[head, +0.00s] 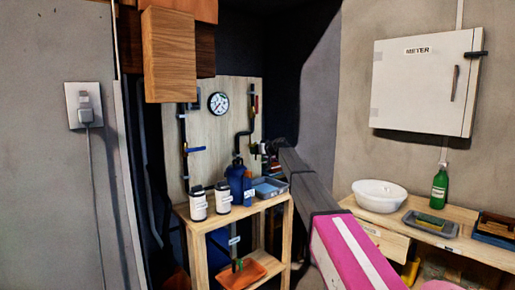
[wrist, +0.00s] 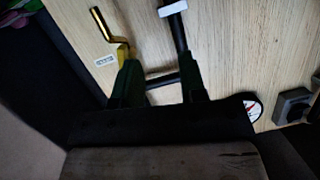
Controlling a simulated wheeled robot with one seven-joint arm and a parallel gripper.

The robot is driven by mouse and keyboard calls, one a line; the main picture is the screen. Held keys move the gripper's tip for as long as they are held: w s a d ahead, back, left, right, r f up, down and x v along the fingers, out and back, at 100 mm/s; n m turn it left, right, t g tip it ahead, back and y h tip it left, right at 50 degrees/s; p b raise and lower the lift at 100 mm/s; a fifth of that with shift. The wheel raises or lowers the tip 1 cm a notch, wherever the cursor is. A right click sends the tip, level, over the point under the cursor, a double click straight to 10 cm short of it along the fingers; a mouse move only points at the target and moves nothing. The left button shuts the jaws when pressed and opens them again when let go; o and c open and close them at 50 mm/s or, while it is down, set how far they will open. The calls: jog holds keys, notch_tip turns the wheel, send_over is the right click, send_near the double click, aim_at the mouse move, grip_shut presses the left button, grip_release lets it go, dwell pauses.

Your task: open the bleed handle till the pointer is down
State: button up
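The round white gauge (head: 218,103) hangs on the wooden board (head: 228,128); its pointer is too small to read in the head view. In the wrist view only the gauge's edge (wrist: 252,108) shows, beside my gripper. A gold cranked handle (wrist: 110,35) with a small label stands just beyond my left finger. The labels are unreadable, so I cannot tell for sure which handle is the bleed handle. My gripper (wrist: 160,76) has its fingers apart, with a dark bar crossing between or behind them. In the head view my gripper (head: 262,148) is at the board's right side, small and dark.
A black pipe (wrist: 178,32) with a white tag runs by my right finger. A blue lever (head: 196,149) is on the board's left.

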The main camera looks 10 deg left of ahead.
jog(key=w+d+m+t+y, duration=0.2)
jog(key=d+m+t, duration=0.1)
jog(key=d, duration=0.4)
jog(key=x, duration=1)
jog(key=shift+r, duration=0.4)
jog(key=shift+w, duration=0.15)
jog(key=shift+c, duration=0.3)
grip_shut()
